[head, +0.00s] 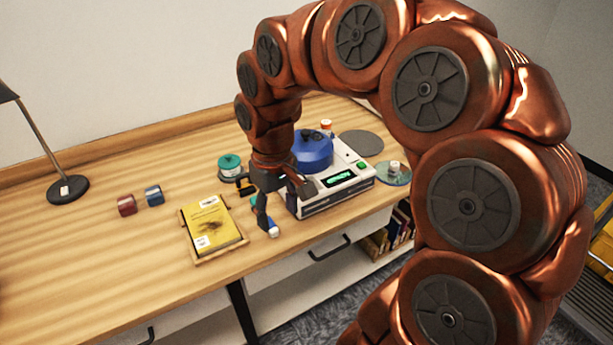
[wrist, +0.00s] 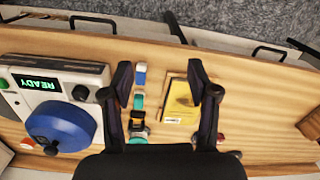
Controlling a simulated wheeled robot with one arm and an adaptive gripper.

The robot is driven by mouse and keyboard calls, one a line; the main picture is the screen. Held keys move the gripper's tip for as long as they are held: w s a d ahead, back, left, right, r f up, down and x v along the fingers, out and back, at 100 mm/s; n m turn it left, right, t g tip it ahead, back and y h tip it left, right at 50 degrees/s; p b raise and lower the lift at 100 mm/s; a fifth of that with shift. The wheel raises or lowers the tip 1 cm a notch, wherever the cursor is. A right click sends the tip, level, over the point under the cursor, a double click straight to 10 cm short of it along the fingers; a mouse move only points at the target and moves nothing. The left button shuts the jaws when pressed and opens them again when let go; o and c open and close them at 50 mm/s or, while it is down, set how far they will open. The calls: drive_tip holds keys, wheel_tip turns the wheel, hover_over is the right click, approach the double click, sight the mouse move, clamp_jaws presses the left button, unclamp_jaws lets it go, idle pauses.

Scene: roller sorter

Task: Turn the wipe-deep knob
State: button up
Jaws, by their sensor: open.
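The white machine (head: 345,190) sits near the table's front edge, with a blue round drum (head: 313,152) on top and a lit green display. In the wrist view the machine (wrist: 62,70) is at the left; its display reads READY. A dark round knob (wrist: 80,92) sits on it beside the display and the drum (wrist: 60,128). No label on the knob is readable, and my gripper hides that part in the head view. My gripper (head: 283,206) is open and empty, at the machine's left end. In the wrist view my gripper (wrist: 160,82) has its fingers wide apart, right of the knob.
A yellow book (head: 210,222) lies left of my gripper.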

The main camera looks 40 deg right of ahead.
drive_tip(key=w+d+p, duration=0.1)
drive_tip(key=w+d, duration=0.6)
drive_tip(key=w, duration=0.1)
drive_tip(key=m+p, duration=0.1)
drive_tip(key=m, duration=0.1)
approach(307, 181)
drive_tip(key=shift+s+a+f+t, duration=0.15)
drive_tip(key=shift+s+a+f, duration=0.1)
drive_tip(key=shift+s, duration=0.15)
drive_tip(key=shift+s+a+f+t, duration=0.15)
drive_tip(key=shift+s+a+f, duration=0.1)
drive_tip(key=shift+s, duration=0.1)
drive_tip(key=shift+d+f, duration=0.15)
drive_tip(key=shift+f+p, duration=1.3)
drive_tip(key=shift+f, duration=2.45)
drive_tip(key=shift+c, duration=0.3)
clamp_jaws()
